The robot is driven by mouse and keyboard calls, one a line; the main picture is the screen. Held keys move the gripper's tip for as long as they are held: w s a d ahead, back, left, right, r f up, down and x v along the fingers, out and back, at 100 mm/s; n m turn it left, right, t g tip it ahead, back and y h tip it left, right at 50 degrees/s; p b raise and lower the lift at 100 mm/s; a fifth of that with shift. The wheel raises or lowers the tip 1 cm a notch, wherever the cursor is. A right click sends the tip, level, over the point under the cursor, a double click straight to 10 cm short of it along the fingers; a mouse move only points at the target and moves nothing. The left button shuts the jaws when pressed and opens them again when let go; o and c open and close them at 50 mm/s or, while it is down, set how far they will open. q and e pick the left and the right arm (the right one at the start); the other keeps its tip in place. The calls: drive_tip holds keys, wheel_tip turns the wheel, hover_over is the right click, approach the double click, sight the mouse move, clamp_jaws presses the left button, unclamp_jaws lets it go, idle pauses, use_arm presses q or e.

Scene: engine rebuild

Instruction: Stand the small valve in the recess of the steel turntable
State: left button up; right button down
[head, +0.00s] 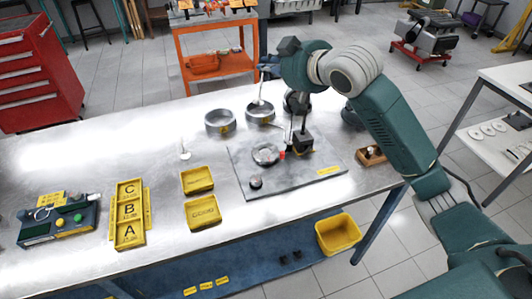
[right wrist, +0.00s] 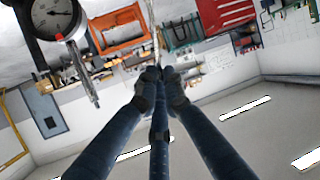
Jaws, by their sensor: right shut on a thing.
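My right gripper (head: 265,72) is shut on a slim, light valve (head: 260,92), holding it by one end. In the head view the valve hangs down in line with the right-hand metal bowl; I cannot tell whether it touches it. In the right wrist view the gripper (right wrist: 160,76) has its fingers closed together on the valve's pale stem (right wrist: 155,35); its far end is cut off. The round steel turntable (head: 265,154) lies on a grey plate, nearer the front than the gripper; its recess is too small to make out. My left gripper is out of view.
A dial gauge stand (head: 303,141) rises beside the turntable; its dial (right wrist: 55,15) is near my gripper. Two metal bowls (head: 220,121) (head: 260,113) stand behind. A small pale upright piece (head: 184,152), yellow trays (head: 203,226) and a wooden block (head: 371,156) are on the table.

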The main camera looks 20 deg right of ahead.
wheel_tip(320, 180, down, 20)
drive_tip(key=m+h, duration=0.2)
drive_tip(key=h, duration=0.3)
drive_tip(key=shift+s+a+r+t+b, duration=0.2)
drive_tip(key=shift+s+a+t+b, duration=0.1)
drive_tip(key=shift+s+t, duration=0.1)
drive_tip(key=c, duration=1.9)
unclamp_jaws()
drive_tip(key=b+v, duration=0.1)
drive_tip(key=v, duration=1.1)
drive_tip(key=shift+b, duration=0.3)
